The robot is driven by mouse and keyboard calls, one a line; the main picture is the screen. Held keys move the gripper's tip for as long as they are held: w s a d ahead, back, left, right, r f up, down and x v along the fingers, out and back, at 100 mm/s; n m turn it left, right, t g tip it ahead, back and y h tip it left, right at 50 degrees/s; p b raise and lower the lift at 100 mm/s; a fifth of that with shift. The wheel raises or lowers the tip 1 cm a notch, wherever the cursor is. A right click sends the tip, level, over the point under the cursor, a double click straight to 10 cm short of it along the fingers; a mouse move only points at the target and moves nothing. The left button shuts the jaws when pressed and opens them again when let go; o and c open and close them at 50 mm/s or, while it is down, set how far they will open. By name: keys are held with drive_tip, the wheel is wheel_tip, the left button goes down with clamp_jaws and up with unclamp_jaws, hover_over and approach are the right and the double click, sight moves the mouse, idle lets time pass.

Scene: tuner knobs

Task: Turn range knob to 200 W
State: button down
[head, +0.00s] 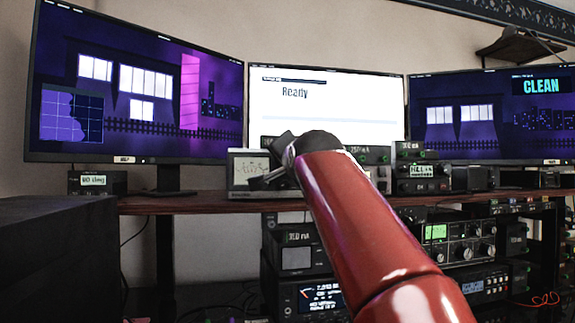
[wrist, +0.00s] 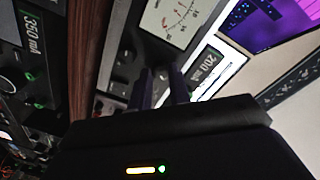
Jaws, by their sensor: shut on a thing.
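The meter unit is a grey box with a white dial and red scale, close up and tilted in the wrist view (wrist: 172,22). Beside the dial, a small dark display (wrist: 207,72) reads 200 with a unit that is hard to make out. My gripper (wrist: 163,88) has its two dark fingers against the unit's front, between the dial and the display. The fingers are shut on the range knob, which they mostly hide. In the head view my gripper (head: 285,155) is at the shelf units, partly hidden behind my red arm.
Three monitors stand along the shelf (head: 160,204); the middle one (head: 310,100) reads Ready and the right one (head: 490,110) reads CLEAN. More radio units (head: 455,240) with knobs fill the space below. A unit reading 350 mA (wrist: 25,35) shows in the wrist view.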

idle(0.3)
drive_tip(key=c, duration=1.3)
unclamp_jaws()
drive_tip(key=b+v, duration=0.3)
drive_tip(key=v, duration=0.4)
drive_tip(key=shift+s+b, duration=0.35)
drive_tip(key=shift+s, duration=0.05)
drive_tip(key=shift+d, duration=0.1)
